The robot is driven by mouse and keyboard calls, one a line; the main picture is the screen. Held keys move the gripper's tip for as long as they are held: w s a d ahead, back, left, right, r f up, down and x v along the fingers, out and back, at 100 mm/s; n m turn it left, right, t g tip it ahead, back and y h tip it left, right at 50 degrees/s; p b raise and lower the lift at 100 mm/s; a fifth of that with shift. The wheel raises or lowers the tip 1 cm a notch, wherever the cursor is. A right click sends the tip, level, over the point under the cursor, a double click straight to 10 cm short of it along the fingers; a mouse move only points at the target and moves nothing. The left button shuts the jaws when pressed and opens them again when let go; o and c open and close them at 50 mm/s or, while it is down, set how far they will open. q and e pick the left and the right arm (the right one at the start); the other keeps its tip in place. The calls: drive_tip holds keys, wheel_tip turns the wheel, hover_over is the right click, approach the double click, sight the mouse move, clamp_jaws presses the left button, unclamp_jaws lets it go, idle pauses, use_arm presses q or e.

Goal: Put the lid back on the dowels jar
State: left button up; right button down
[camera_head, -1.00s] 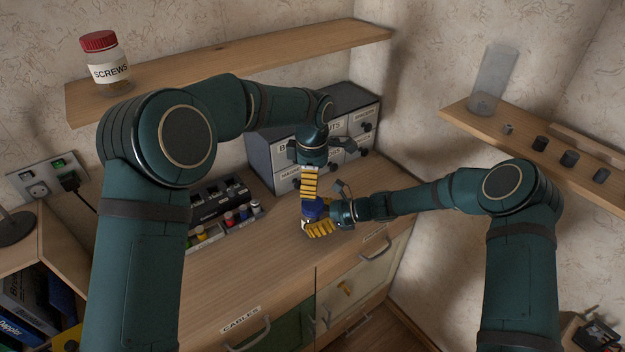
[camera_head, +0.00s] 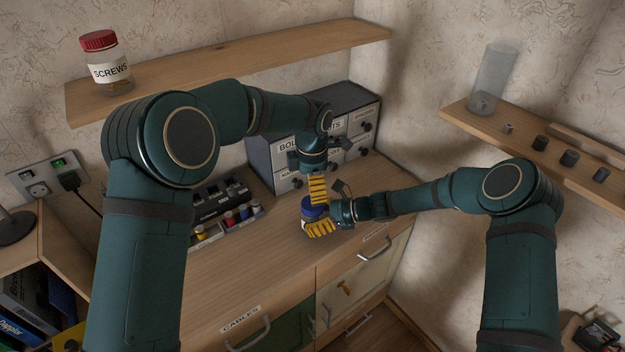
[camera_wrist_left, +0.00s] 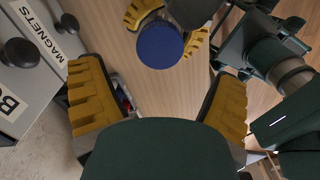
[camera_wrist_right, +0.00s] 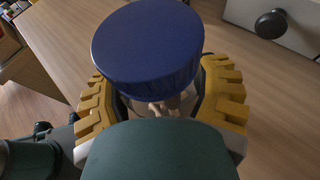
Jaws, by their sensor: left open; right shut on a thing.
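The dowels jar (camera_wrist_right: 170,107) stands on the counter, mostly hidden by its lid and my right gripper. My right gripper (camera_head: 321,228) is shut on the jar, its yellow fingers on either side in the right wrist view. The blue lid (camera_wrist_right: 148,45) is on top of the jar; I cannot tell how firmly it sits. The lid also shows in the head view (camera_head: 311,212) and the left wrist view (camera_wrist_left: 160,45). My left gripper (camera_wrist_left: 158,100) is open and empty, beside the lid and apart from it in its own wrist view.
A grey drawer cabinet (camera_head: 285,160) stands behind the jar, close to my left gripper. A dark organizer (camera_head: 222,200) with small bottles is to the left. A red-lidded screws jar (camera_head: 105,68) stands on the upper shelf. The counter front (camera_head: 260,275) is clear.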

sight(313, 217)
use_arm(q)
drive_tip(key=shift+f, duration=3.15)
drive_tip(key=c, duration=1.3)
drive_tip(key=m, duration=1.3)
drive_tip(key=o, duration=1.3)
drive_tip(key=shift+r, duration=0.1)
